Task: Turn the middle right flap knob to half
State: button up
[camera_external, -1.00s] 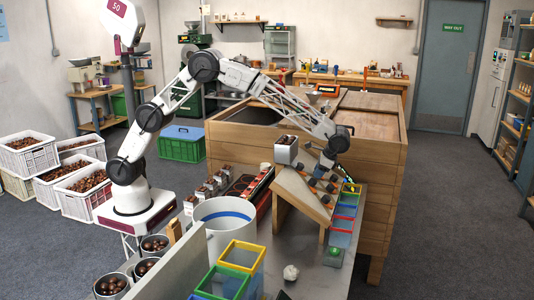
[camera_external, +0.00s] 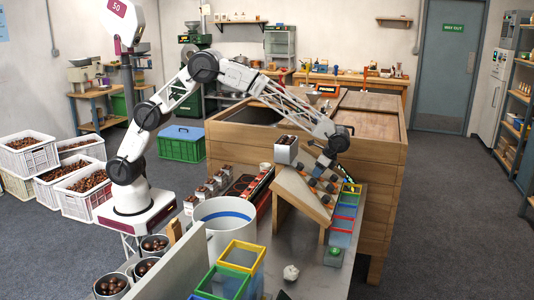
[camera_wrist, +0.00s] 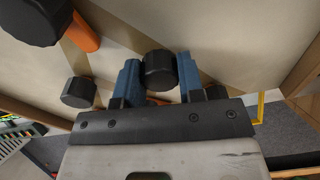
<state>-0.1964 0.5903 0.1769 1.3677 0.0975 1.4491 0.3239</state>
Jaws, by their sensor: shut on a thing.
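The flap knobs are dark, faceted knobs on the sloped wooden board (camera_external: 298,198). In the wrist view my gripper (camera_wrist: 160,72) has its two blue fingers on either side of one black knob (camera_wrist: 159,68) and is shut on it. An orange piece shows behind this knob, mostly hidden by the fingers. In the external view my gripper (camera_external: 325,160) reaches down to the upper right part of the board, and the held knob is hidden there. The knob's turn angle cannot be read.
Other black knobs sit close by, one to the left (camera_wrist: 78,92) and a larger one at upper left (camera_wrist: 35,20) with an orange pointer. A hopper of chestnuts (camera_external: 286,150) stands at the board's top. Coloured-rim bins (camera_external: 344,212) stand along its right side.

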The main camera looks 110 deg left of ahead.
jog(key=o, duration=0.9)
jog(key=shift+r, duration=0.1)
jog(key=v, duration=0.7)
jog(key=shift+w+r, duration=0.15)
jog(key=shift+r, duration=0.15)
